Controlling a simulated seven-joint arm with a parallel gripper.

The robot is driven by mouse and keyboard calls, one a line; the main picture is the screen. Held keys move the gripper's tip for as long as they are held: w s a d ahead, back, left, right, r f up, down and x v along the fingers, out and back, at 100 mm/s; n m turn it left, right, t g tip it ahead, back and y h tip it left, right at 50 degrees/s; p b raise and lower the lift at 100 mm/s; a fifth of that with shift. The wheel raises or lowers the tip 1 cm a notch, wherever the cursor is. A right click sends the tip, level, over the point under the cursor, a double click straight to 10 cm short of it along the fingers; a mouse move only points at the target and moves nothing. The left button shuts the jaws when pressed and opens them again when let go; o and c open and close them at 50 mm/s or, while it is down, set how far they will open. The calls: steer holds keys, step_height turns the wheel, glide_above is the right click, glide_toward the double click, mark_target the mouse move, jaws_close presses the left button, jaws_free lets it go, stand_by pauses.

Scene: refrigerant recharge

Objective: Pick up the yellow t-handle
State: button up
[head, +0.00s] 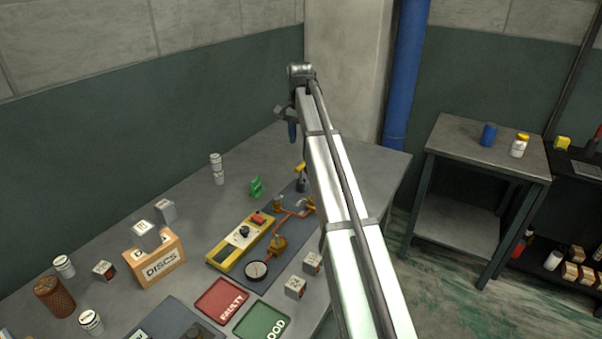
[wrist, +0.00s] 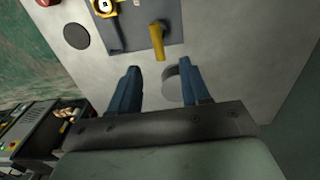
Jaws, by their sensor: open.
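The yellow t-handle (head: 300,168) stands at the back end of the dark mat on the bench, close beside my arm in the head view. In the wrist view the yellow t-handle (wrist: 157,42) is ahead of the fingertips, roughly centred between them, near the mat's edge. My gripper (head: 292,131) hangs above the bench with blue fingers pointing down. In the wrist view my gripper (wrist: 160,70) is open and empty, its fingers apart and not touching the handle. Part of the handle's lower end is hard to make out.
The orange pipework (head: 290,217) and gauge (head: 257,269) lie on the mat, beside a yellow instrument (head: 237,243). A green item (head: 256,187) stands left of the mat. In the wrist view a grey round object (wrist: 171,86) is partly hidden by the right finger.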

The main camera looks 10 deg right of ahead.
mark_target(301, 164)
step_height(301, 164, down, 13)
steer(key=shift+s+d+f, duration=0.1)
steer(key=shift+s+f, duration=0.05)
stand_by(0.6)
steer(key=shift+c, duration=0.3)
jaws_close()
